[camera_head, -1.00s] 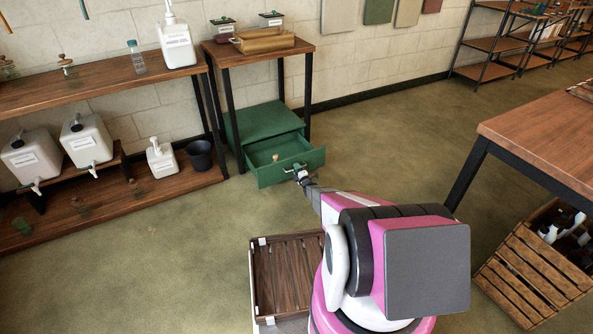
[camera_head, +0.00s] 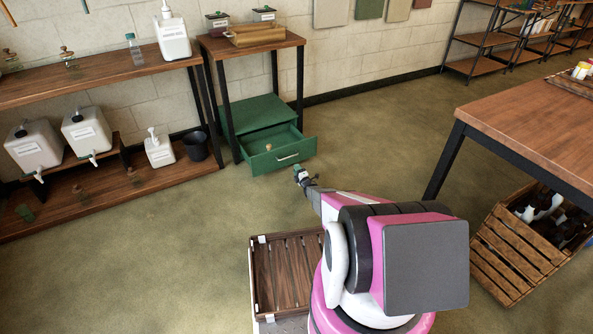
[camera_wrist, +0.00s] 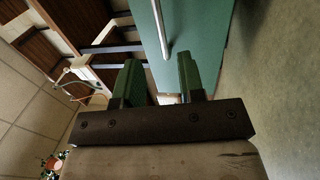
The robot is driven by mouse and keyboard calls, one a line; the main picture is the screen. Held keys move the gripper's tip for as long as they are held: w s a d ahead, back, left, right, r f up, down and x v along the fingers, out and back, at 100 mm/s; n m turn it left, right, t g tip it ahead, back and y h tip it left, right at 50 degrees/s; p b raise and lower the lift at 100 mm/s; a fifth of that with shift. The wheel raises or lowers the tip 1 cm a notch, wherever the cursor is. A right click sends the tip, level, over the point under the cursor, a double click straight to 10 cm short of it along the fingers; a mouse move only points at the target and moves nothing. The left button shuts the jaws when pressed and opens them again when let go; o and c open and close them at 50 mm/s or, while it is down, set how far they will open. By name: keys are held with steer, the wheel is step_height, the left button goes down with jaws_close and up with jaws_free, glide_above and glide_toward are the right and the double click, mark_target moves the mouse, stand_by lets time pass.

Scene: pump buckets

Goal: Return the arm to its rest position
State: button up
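My arm reaches forward from the lower right of the head view, over my own base. My gripper (camera_head: 299,171) is at its far end, in front of the green drawer (camera_head: 284,158) and apart from it. In the wrist view the two green fingers of my gripper (camera_wrist: 160,82) stand apart with nothing between them. The drawer front (camera_wrist: 200,35) fills the upper middle of the wrist view, with its pale handle beside the fingers. The drawer is pulled out of the green cabinet (camera_head: 258,112), and a small light object (camera_head: 268,147) shows inside.
A small table (camera_head: 262,46) stands over the cabinet. Shelves (camera_head: 90,80) with pump bottles line the left wall. A black bucket (camera_head: 196,146) stands left of the cabinet. A wooden table (camera_head: 535,120) and a crate (camera_head: 510,250) are on the right. The floor between is clear.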

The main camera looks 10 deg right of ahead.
stand_by(0.3)
steer(key=s+d+r+m+g+h, duration=0.1)
steer(key=s+r+m+g+h, duration=0.25)
steer(key=s+r+m, duration=0.45)
steer(key=s+r+m+g+h, duration=0.3)
steer(key=r+h, duration=0.1)
steer(key=r, duration=0.9)
steer(key=s+a+r+m+g, duration=0.1)
steer(key=s+r+m+g, duration=0.2)
steer(key=s+r, duration=0.4)
steer(key=s+a+r+m+g, duration=0.2)
steer(key=s+r+m+g, duration=0.2)
steer(key=s, duration=1.4)
steer(key=s+a+r+m+g, duration=0.2)
steer(key=s+r+g, duration=0.3)
steer(key=s+r, duration=0.5)
steer(key=s+m+y, duration=0.1)
steer(key=s, duration=0.2)
steer(key=shift+m, duration=0.4)
steer(key=shift+a+g, duration=0.15)
steer(key=shift+g, duration=0.1)
